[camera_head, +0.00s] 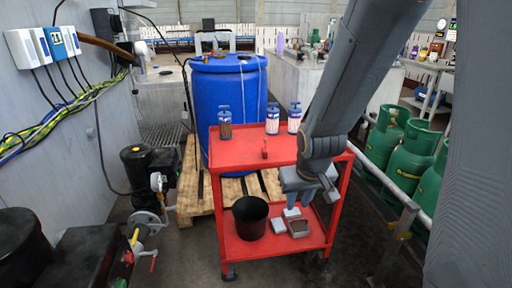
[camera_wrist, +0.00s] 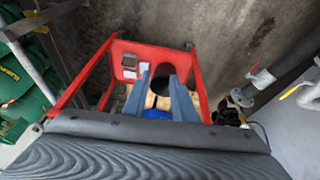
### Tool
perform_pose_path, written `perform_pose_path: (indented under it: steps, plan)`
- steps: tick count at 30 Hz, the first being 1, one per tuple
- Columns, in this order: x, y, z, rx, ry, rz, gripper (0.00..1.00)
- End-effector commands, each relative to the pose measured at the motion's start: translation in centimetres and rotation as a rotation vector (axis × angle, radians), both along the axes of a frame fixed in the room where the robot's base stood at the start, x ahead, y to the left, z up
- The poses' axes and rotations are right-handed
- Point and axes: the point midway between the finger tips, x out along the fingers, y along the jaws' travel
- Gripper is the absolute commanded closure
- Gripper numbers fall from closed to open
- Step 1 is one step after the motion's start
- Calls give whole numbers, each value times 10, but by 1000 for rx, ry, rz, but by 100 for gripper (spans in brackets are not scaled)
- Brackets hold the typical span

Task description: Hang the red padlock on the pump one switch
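A small red padlock (camera_head: 264,149) appears to stand on the top shelf of the red cart (camera_head: 240,160), near its middle. My gripper (camera_head: 298,203) hangs at the cart's right front, pointing down, to the right of the padlock and apart from it. In the wrist view my gripper (camera_wrist: 160,76) has its two blue-grey fingers apart with nothing between them. The padlock cannot be made out in the wrist view. Several switch boxes, white and blue (camera_head: 57,43), hang on the left wall. Their labels are too small to read, so I cannot tell which is pump one.
Several blue-and-white bottles (camera_head: 272,120) stand at the back of the top shelf. The lower shelf holds a black bucket (camera_head: 250,222) and small boxes (camera_head: 299,228). A blue barrel (camera_head: 228,85) is behind the cart. Green gas cylinders (camera_head: 408,155) and a rail are at right; valves (camera_head: 150,225) at left.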

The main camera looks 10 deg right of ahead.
Motion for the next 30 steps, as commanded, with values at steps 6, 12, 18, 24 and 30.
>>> perform_pose_path:
  steps: [6,12,18,24,30]
  plan:
    - [117,-10,-28,1,-347,49,75]
    - [196,-10,-36,35,-668,101,75]
    - [239,-6,-33,91,-958,143,75]
    - [252,-4,-28,138,-1140,166,75]
    - [257,-3,-23,157,-1209,173,75]
